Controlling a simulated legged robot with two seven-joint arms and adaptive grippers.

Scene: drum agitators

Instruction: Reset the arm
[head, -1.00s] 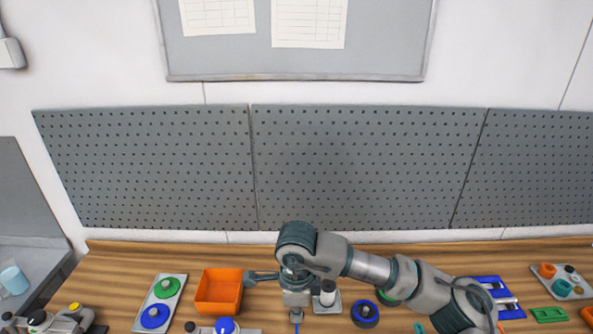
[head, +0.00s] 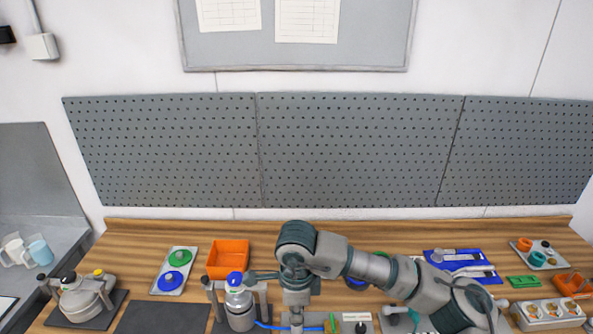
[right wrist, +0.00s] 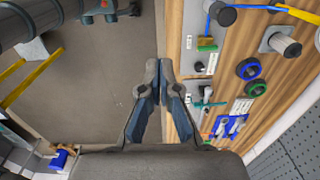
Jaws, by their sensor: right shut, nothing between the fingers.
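My right arm (head: 345,258) reaches in from the lower right in the head view and bends down over the bench. My right gripper (right wrist: 156,82) shows clearly in the right wrist view. Its two dark fingers are together at the tips with nothing between them. It is apart from the bench, with grey floor below and left of it and the bench edge to its right. My left gripper is not in view.
The wooden bench (head: 135,240) holds a grey machine (head: 82,298), another with a blue cap (head: 239,303), an orange bin (head: 228,256), a plate with green and blue knobs (head: 176,270) and blue trays (head: 459,264). A pegboard (head: 350,150) stands behind.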

